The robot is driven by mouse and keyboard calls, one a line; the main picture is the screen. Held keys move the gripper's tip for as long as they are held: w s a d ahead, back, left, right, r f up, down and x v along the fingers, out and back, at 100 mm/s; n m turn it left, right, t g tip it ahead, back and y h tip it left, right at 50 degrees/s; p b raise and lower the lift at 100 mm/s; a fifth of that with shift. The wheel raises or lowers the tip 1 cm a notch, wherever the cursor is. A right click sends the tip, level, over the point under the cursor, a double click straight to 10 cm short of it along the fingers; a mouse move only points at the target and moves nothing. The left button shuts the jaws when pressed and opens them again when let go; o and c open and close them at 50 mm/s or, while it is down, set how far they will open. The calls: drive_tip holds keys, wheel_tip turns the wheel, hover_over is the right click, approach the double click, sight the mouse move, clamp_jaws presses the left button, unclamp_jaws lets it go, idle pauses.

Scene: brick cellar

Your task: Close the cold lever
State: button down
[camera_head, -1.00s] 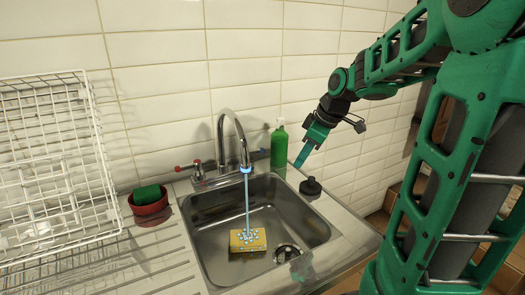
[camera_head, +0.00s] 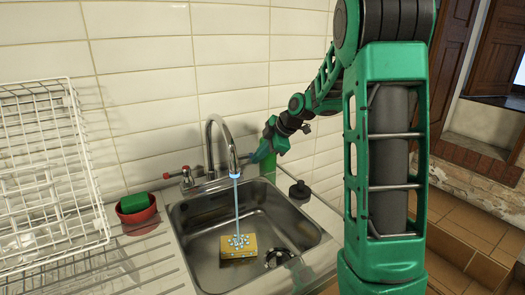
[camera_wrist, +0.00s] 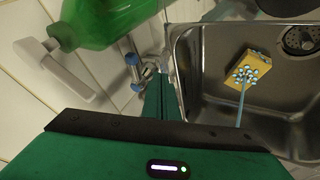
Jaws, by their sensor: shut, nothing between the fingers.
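The cold lever (camera_wrist: 133,60) shows in the wrist view as a chrome tap handle with blue ends. It lies just beyond my gripper's fingertips (camera_wrist: 160,82), slightly left; I cannot tell whether they touch. In the head view my gripper (camera_head: 259,154) is shut and empty, right of the faucet (camera_head: 211,150), and the cold lever cannot be made out there. Water (camera_head: 237,205) runs from the spout onto a yellow sponge (camera_head: 238,248) in the sink. The red-tipped hot lever (camera_head: 172,174) is on the faucet's left side.
A green soap bottle (camera_wrist: 105,22) stands close by my gripper. The metal sink (camera_head: 205,262) lies below. A dark plug (camera_head: 299,190) rests on the right rim. A red bowl (camera_head: 140,216) with a green sponge and a white dish rack (camera_head: 98,205) are at left. The tiled wall is behind.

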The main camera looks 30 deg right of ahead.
sight(248, 158)
drive_tip(key=shift+w+d+f, duration=0.1)
drive_tip(key=shift+w+f, duration=0.05)
drive_tip(key=shift+w, duration=0.6)
drive_tip(key=shift+w+d+f, duration=0.1)
drive_tip(key=shift+w+f, duration=0.05)
drive_tip(key=shift+w, duration=0.65)
drive_tip(key=shift+w+d+f, duration=0.1)
drive_tip(key=shift+w+f, duration=0.05)
drive_tip(key=shift+w, duration=0.6)
drive_tip(key=shift+w+d, duration=0.15)
drive_tip(key=shift+w, duration=0.35)
drive_tip(key=shift+s, duration=0.15)
drive_tip(key=s+f+v, duration=0.1)
drive_tip(key=s+v, duration=0.1)
drive_tip(key=v, duration=0.9)
drive_tip(key=shift+s+d, duration=0.25)
drive_tip(key=shift+d, duration=0.1)
